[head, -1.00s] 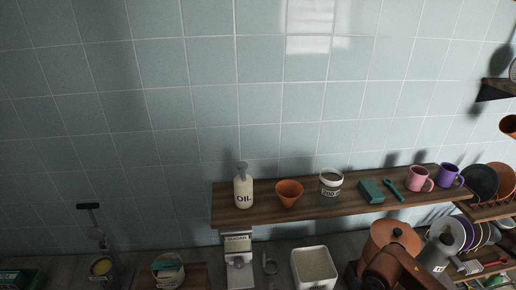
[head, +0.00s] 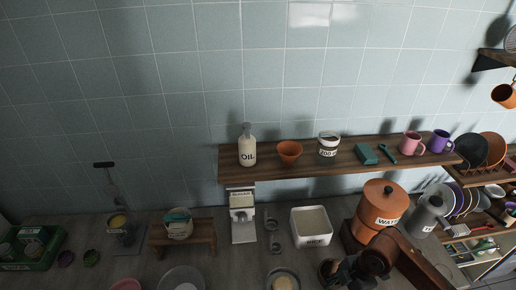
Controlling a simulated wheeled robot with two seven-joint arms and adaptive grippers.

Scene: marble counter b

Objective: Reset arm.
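My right arm comes in from the lower right in the head view. Its dark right gripper (head: 342,272) shows at the bottom edge, over the counter in front of the white rice bin. The gripper is small and dark there, so I cannot tell whether its fingers are open or shut. My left arm and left gripper are out of view.
A wooden shelf (head: 300,165) holds an oil bottle (head: 247,150), an orange pot (head: 290,151), a jar (head: 328,147) and mugs. Below are the rice bin (head: 311,226), copper water pot (head: 381,212), sugar dispenser (head: 242,215), wooden stand (head: 182,234) and green crate (head: 38,246).

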